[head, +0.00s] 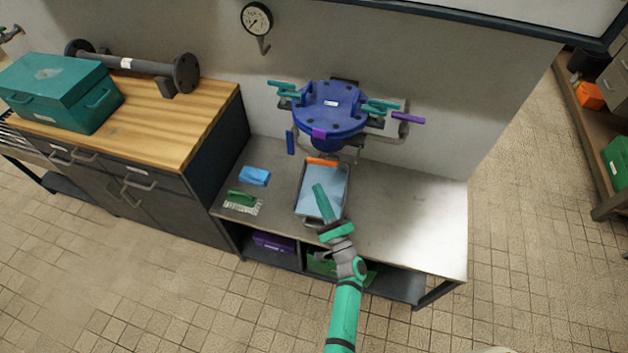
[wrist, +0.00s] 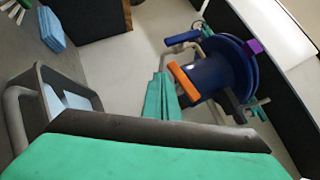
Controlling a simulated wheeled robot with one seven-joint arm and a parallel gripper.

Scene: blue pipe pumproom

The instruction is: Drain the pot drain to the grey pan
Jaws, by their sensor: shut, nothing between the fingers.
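The blue pot (head: 330,108) is mounted at the wall behind the bench and also shows in the wrist view (wrist: 212,75). An orange handle (head: 321,161) sits low on its front and also shows in the wrist view (wrist: 183,83). The grey pan (head: 346,196) lies on the bench below and in front of the pot, with a light blue surface inside. Its rim shows at the left of the wrist view (wrist: 45,72). My gripper (head: 319,187) is shut and empty above the pan, short of the orange handle. Whether any liquid flows cannot be told.
Blue (head: 290,142), purple (head: 408,118) and teal (head: 381,105) handles surround the pot. A blue sponge (head: 254,176) and green brush (head: 241,199) lie left of the pan. The bench's right side (head: 420,210) is clear. A wall gauge (head: 257,18) hangs above.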

